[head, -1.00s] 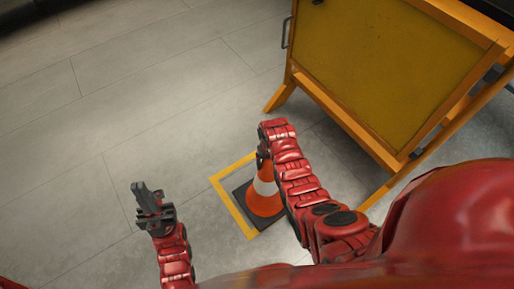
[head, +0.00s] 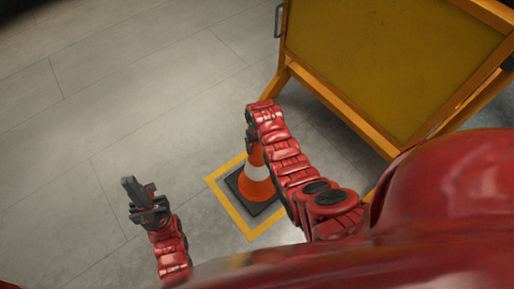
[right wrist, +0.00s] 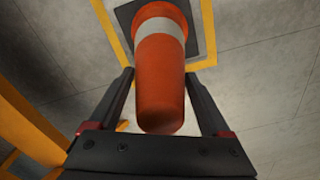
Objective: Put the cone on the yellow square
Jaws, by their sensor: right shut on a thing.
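The orange cone (head: 257,189) with a white band and a dark square base stands upright inside the yellow square (head: 228,211), an outline on the floor. My right gripper (head: 251,141) is at the cone's top. The right wrist view shows its two fingers (right wrist: 160,76) on either side of the cone's orange tip (right wrist: 160,85), shut on it. The base appears within the yellow lines there; I cannot tell if it touches the floor. My arm hides part of the cone and square in the head view. My left gripper (head: 137,190) is left of the square, away from the cone.
A yellow board on an orange wooden frame (head: 385,70) stands at the upper right, its legs close to my right arm. The grey tiled floor (head: 130,90) is clear to the left and behind the square.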

